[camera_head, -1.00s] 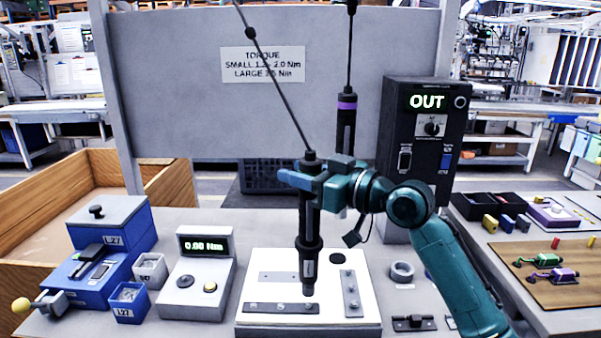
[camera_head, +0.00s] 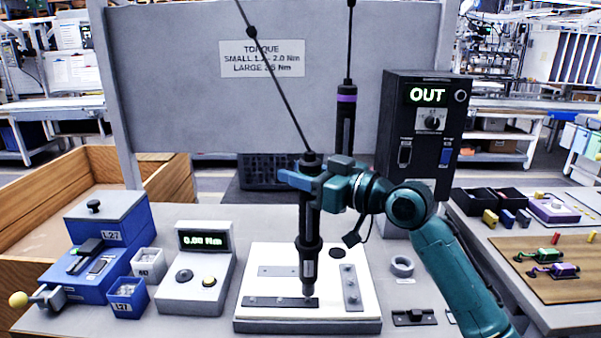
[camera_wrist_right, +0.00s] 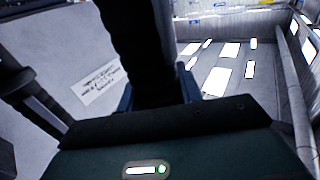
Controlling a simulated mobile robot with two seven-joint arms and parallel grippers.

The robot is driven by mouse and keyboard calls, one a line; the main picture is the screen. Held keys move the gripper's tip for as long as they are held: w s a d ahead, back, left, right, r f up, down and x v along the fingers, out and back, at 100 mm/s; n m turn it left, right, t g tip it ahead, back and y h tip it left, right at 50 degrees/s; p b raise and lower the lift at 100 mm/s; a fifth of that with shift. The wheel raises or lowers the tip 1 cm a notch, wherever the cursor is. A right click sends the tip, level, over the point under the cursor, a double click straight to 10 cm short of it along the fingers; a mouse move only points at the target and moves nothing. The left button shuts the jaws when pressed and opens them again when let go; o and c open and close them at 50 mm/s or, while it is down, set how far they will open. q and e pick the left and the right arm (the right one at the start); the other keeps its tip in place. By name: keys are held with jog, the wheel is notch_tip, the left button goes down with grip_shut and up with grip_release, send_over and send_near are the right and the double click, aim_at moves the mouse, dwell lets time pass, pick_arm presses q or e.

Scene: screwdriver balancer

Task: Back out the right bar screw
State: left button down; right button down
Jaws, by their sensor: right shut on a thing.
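My right gripper (camera_head: 312,178) is shut on the dark body of a screwdriver (camera_head: 309,232), which hangs upright from a slanting balancer cord. Its tip points down at the right end of the dark front bar (camera_head: 268,301) on the white plate (camera_head: 345,327). The tip hides the screw there, and I cannot tell whether it sits in the screw head. In the right wrist view the screwdriver (camera_wrist_right: 143,45) runs between the jaws. My left gripper is not in view.
The control box (camera_head: 428,95) reads OUT. The torque meter (camera_head: 197,283) reads 0.00 Nm. A second screwdriver with a purple ring (camera_head: 345,125) hangs behind. A grey ring (camera_head: 401,266) and small bins (camera_head: 128,298) stand beside the plate.

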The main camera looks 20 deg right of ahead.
aim_at(315, 157)
jog(key=shift+f, duration=0.3)
jog(key=shift+f+b, duration=0.6)
jog(key=shift+b, duration=0.05)
jog(key=shift+f, duration=0.25)
dwell(1.0)
jog(key=shift+s+f, duration=0.1)
jog(key=shift+f, duration=0.2)
dwell(0.7)
jog(key=shift+r, duration=0.15)
notch_tip(315, 157, up, 6)
jog(key=p, duration=0.5)
jog(key=shift+r, duration=0.15)
